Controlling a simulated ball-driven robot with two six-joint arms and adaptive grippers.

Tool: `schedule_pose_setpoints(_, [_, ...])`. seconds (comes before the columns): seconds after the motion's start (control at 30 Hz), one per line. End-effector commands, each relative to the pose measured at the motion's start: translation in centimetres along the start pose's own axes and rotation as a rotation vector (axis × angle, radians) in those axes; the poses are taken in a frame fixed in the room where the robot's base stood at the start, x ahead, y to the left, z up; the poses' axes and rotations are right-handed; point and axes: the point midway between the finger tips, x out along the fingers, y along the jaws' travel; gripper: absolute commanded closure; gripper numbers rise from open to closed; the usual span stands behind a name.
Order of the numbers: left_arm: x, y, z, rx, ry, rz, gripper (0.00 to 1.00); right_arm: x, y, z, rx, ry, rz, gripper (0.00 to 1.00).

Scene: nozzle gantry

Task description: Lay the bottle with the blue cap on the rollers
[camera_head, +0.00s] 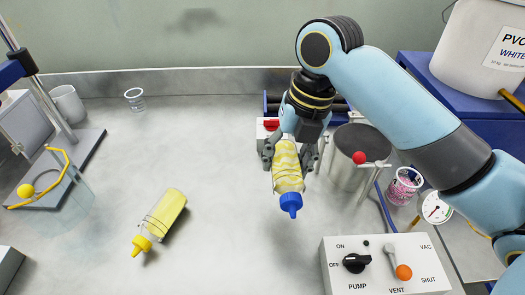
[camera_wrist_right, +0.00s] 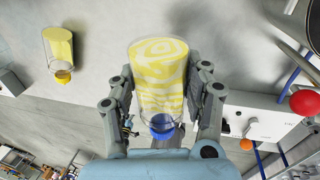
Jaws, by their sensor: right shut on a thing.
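The bottle with the blue cap (camera_head: 287,178) has pale yellow contents with wavy markings. It is tilted in the head view, its blue cap pointing down and toward the camera. My right gripper (camera_head: 286,160) is shut on it, one finger on each side of its body. The wrist view shows the bottle (camera_wrist_right: 158,80) between both fingers, cap nearest the palm. Behind the gripper is a blue-framed unit with dark bars (camera_head: 340,104), which look like the rollers; my gripper and wrist hide much of it. My left gripper is out of view.
A yellow-capped bottle (camera_head: 161,220) lies on the bench at left centre. A metal pot (camera_head: 347,165) stands close right of the gripper, beside a red ball (camera_head: 359,157) on a lever. A control box (camera_head: 385,266) is in front. The bench's middle is clear.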

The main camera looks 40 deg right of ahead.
Motion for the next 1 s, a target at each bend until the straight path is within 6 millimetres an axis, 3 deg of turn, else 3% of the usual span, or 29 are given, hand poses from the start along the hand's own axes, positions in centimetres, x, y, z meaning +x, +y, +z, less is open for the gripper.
schedule_pose_setpoints(0.7, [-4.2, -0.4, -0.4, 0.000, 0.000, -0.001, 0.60, -4.6, 0.1, -0.5, -0.001, 0.001, 0.001, 0.90])
schedule_pose_setpoints(1.0, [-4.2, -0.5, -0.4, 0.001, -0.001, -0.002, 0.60, -4.6, 0.1, -0.5, -0.001, 0.001, 0.001, 0.90])
